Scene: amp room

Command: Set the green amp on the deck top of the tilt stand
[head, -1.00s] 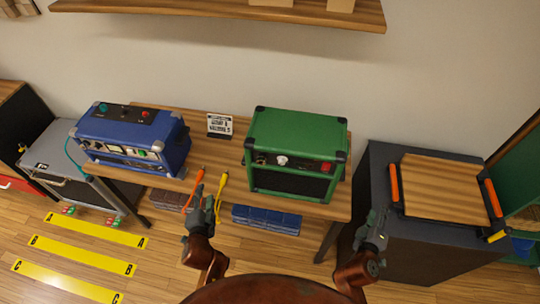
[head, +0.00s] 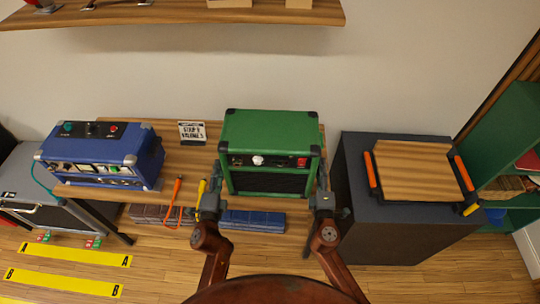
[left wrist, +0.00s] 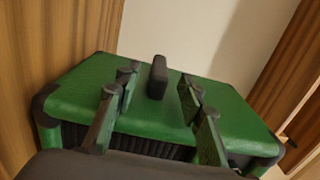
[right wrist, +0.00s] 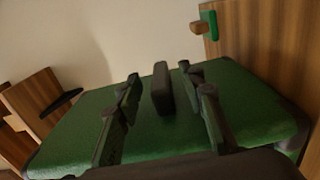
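The green amp (head: 268,133), with black corners and a dark front grille, stands upright on the wooden table. My left gripper (head: 212,188) is at its left side and my right gripper (head: 323,188) at its right side. In the left wrist view, the open fingers (left wrist: 160,100) lie either side of a black side handle (left wrist: 157,76). In the right wrist view, the open fingers (right wrist: 162,100) likewise flank a black handle (right wrist: 162,88). Neither gripper is closed on its handle. The tilt stand's wooden deck top (head: 415,170) is empty, between orange bars, on a dark grey cabinet (head: 375,215).
A blue amp (head: 95,155) stands on the wooden table (head: 195,165) at left, near a small sign (head: 192,132). An orange cable (head: 178,190) and a yellow cable (head: 201,187) hang at the table front. A shelf (head: 180,14) runs above. A gap separates table and cabinet.

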